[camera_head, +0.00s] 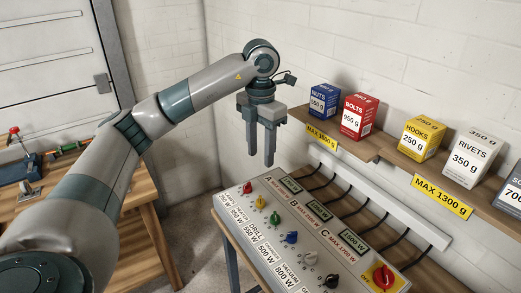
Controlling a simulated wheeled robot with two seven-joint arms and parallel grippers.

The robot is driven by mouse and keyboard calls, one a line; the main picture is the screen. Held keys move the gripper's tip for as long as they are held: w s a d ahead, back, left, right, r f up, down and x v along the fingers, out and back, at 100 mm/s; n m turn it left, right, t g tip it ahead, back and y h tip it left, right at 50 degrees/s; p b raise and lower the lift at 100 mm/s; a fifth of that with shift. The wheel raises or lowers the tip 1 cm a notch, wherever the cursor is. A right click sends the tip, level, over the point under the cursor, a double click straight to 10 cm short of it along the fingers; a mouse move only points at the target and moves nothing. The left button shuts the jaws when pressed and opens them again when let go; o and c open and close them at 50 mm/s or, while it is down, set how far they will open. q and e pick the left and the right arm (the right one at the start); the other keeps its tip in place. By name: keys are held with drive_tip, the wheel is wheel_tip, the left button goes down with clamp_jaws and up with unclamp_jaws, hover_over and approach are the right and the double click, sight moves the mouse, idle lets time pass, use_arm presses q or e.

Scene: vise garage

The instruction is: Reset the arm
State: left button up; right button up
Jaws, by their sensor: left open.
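My left arm (150,118) comes in from the lower left and reaches up and across the view. My left gripper (261,160) points down with its two fingers apart and nothing between them. In the picture it hangs above the far left end of the control panel (330,262) and left of the shelf, touching neither as far as I can see. My right gripper is not in the view.
A wall shelf (376,150) holds a blue nuts box (323,99), a red bolts box (358,115), a yellow hooks box (422,138) and a white rivets box (470,158). The panel has several coloured knobs and a red switch (383,277). A wooden bench (143,187) stands left.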

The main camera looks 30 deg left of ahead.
use_arm(q)
drive_tip(key=shift+r, duration=0.45)
drive_tip(key=shift+s, duration=0.1)
idle(0.4)
